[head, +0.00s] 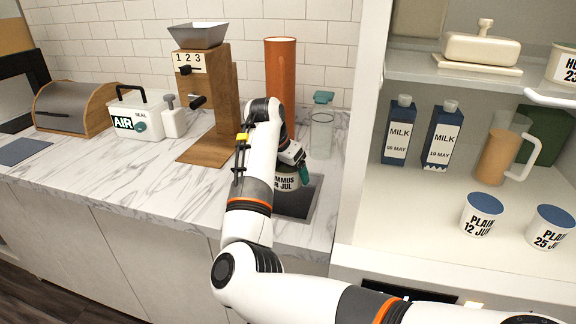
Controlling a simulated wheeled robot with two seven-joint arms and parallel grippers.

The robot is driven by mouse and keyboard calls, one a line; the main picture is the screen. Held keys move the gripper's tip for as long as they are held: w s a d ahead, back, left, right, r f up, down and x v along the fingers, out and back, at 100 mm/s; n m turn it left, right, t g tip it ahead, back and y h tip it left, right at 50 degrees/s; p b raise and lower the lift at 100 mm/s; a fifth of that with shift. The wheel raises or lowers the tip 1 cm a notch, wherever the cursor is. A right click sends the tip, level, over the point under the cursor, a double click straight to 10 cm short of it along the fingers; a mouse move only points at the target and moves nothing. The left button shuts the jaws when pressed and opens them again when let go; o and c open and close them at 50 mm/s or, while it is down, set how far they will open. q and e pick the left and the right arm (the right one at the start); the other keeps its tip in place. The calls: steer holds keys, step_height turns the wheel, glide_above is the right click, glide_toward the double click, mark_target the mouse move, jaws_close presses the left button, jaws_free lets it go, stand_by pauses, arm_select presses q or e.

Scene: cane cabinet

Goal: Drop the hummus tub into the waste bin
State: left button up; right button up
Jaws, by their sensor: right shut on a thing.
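A white hummus tub (286,183), marked "MMUS" and "JUL", is at the dark mat (296,208) on the marble counter. My right arm reaches over it, and the right gripper (297,172) is shut on the tub near its top. The arm hides the tub's left side, and I cannot tell whether its base touches the mat. A second tub (563,68), marked "HU" and "23", stands on the upper shelf at the far right, cut by the picture edge. No waste bin shows. My left gripper is not in view.
A tall orange cylinder (280,62), a teal-lidded glass jar (322,125) and a wooden grinder (205,75) stand behind the arm.

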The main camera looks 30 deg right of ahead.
steer(key=o, duration=1)
steer(key=shift+c, duration=0.2)
steer(key=b+v, duration=0.1)
steer(key=v, duration=1.1)
